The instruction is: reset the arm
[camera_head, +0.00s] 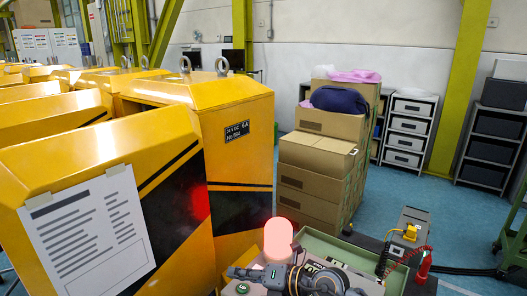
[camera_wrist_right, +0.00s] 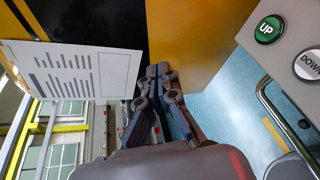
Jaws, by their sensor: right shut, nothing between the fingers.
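My right gripper (camera_head: 238,272) is low in the head view, in front of the yellow cabinets and beside a glowing pink lamp (camera_head: 278,240). In the right wrist view my right gripper (camera_wrist_right: 166,72) is shut and empty, with its fingers together. A green UP button (camera_wrist_right: 268,29) and a white DOWN button (camera_wrist_right: 309,65) sit on a grey panel (camera_wrist_right: 262,62) at the upper right of that view, apart from the fingers. A green button (camera_head: 242,288) also shows at the bottom of the head view. No gate arm can be made out. My left gripper is not in view.
Yellow cabinets (camera_head: 240,100) fill the left, one carrying a printed sheet (camera_head: 90,235). Stacked cardboard boxes (camera_head: 315,180) stand behind the lamp. A green tray (camera_head: 325,248) and a grey box with coiled cables (camera_head: 412,222) are at the right. Blue floor is open beyond.

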